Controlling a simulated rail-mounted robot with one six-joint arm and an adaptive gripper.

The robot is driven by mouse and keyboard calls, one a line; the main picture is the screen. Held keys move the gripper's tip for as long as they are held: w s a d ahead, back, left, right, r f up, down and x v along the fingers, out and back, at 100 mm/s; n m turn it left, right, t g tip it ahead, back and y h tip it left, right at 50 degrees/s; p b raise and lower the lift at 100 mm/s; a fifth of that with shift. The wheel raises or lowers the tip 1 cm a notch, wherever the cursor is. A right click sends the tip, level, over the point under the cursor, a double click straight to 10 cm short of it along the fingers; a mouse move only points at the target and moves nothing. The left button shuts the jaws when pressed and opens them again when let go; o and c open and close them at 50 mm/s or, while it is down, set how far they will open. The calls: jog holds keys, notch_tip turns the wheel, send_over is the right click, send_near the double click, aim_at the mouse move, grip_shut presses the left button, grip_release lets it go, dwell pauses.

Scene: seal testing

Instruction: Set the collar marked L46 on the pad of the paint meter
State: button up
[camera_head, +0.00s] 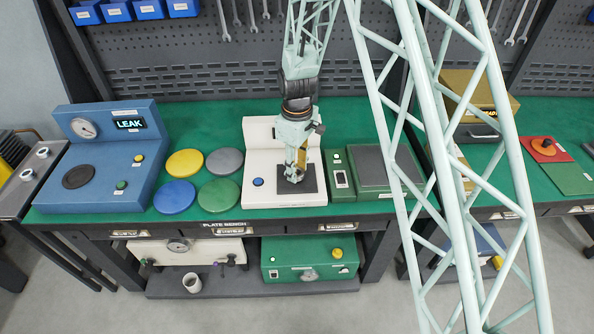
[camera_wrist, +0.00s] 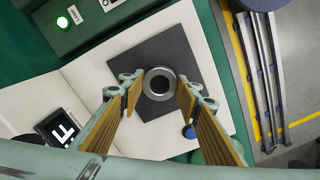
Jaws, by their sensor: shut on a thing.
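A grey ring-shaped collar (camera_wrist: 158,84) is between my fingertips, over the dark square pad (camera_wrist: 190,62) of a white instrument. My gripper (camera_wrist: 159,88) is shut on the collar, with a yellow-faced finger on each side. In the head view my gripper (camera_head: 294,177) points down at the pad (camera_head: 309,181) on the white instrument (camera_head: 285,199). The collar appears at or just above the pad; I cannot tell whether it touches. No mark on the collar is readable. The white instrument has a blue button (camera_head: 258,182) and a dark display (camera_wrist: 60,128).
A blue leak tester (camera_head: 97,190) stands at the left. Yellow (camera_head: 185,163), grey (camera_head: 225,161), blue (camera_head: 174,197) and green (camera_head: 219,195) discs lie between it and the white instrument. A green device (camera_head: 372,190) with a grey top stands close at the right.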

jog(key=shift+f, duration=0.3)
jog(key=o, duration=1)
jog(key=shift+r, duration=0.1)
jog(key=shift+r+p, duration=0.4)
jog(key=shift+r, duration=5.6)
jog(key=shift+r, duration=0.15)
